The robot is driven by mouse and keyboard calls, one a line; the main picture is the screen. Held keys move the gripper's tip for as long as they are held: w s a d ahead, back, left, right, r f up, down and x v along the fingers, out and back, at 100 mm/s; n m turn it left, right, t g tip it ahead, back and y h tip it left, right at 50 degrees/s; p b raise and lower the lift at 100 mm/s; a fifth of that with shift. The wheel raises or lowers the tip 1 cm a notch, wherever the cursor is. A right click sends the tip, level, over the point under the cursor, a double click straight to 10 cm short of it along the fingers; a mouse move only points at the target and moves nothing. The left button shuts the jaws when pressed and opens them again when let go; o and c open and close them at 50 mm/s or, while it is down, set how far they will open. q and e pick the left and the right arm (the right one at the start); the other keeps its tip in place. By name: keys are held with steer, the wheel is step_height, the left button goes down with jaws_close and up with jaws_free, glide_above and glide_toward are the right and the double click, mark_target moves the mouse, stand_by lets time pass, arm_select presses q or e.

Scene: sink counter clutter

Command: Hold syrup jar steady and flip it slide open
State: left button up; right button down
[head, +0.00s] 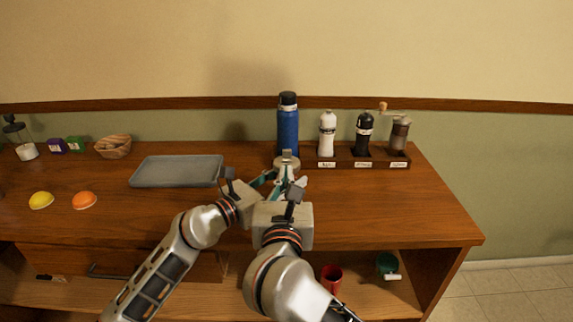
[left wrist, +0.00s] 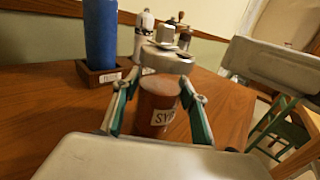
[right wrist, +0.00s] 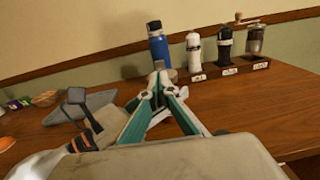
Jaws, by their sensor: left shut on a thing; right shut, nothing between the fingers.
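The syrup jar (left wrist: 155,108) is a brown upright jar with a white label and a grey lid (left wrist: 165,60). It stands on the wooden counter. A small light piece shows on top of the lid; I cannot tell whether it is open. In the head view only the lid (head: 287,161) shows clearly, with the body hidden behind my grippers. My left gripper (left wrist: 158,98) is shut on the jar's body, one finger on each side. My right gripper (right wrist: 161,78) is shut and empty, close in front of the jar. The right gripper hides most of the jar in the right wrist view.
A blue bottle (head: 288,125) stands behind the jar. A wooden rack (head: 343,160) with white, black and grey grinders is to its right. A grey tray (head: 176,171) lies left. Yellow and orange halves (head: 84,200) lie further left. The counter's right end is clear.

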steer(key=s, duration=0.7)
steer(key=shift+s+a, duration=0.1)
arm_select(q)
steer(key=o, duration=1.5)
